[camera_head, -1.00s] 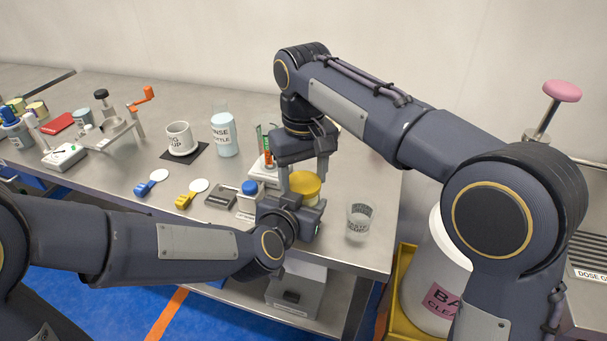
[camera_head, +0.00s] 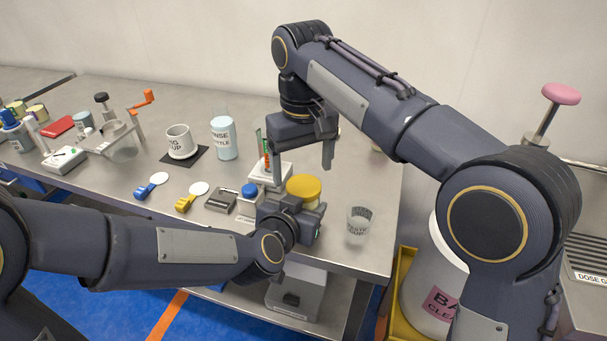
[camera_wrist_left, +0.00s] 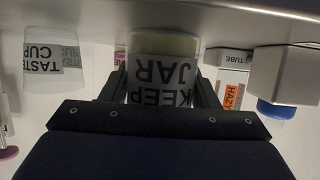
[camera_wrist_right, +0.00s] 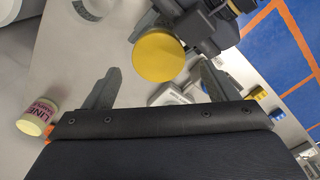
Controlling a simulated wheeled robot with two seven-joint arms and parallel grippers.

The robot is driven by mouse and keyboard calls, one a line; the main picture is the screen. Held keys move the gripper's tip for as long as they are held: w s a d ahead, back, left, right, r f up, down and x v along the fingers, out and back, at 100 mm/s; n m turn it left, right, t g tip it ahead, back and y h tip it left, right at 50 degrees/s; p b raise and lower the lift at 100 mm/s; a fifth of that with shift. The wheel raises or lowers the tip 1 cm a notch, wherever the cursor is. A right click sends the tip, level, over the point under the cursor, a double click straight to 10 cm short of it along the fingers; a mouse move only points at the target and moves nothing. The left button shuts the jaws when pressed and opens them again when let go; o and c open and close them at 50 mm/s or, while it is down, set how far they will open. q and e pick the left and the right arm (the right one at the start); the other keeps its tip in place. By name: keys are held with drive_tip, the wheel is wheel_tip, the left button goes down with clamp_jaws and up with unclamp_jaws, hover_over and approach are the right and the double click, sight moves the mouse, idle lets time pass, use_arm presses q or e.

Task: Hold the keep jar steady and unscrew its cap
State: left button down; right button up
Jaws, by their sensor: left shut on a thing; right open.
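The keep jar (camera_wrist_left: 160,80) stands on the steel bench. Its label reads upside down in the left wrist view. Its round yellow cap (camera_head: 304,187) sits on top; whether it is loose I cannot tell. The cap also shows between the fingers in the right wrist view (camera_wrist_right: 158,57). My left gripper (camera_head: 298,215) is shut around the jar body below the cap, hiding much of it in the head view. My right gripper (camera_head: 303,168) is open and empty above the cap, fingers pointing down, apart from it.
A clear taste cup (camera_head: 358,225) stands right of the jar. A line sample jar (camera_wrist_right: 38,118) stands behind. Bench is bare around the cup.

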sight(303, 185)
drive_tip(key=shift+r, duration=0.5)
drive_tip(key=shift+c, duration=0.2)
drive_tip(key=shift+r+m, duration=0.3)
drive_tip(key=shift+m, duration=0.1)
drive_tip(key=shift+r+m, duration=0.85)
drive_tip(key=shift+m, duration=0.15)
drive_tip(key=shift+r+m, duration=0.35)
drive_tip(key=shift+m, duration=0.15)
drive_tip(key=shift+d, duration=0.1)
wheel_tip(303, 185, down, 8)
drive_tip(key=shift+r, duration=0.15)
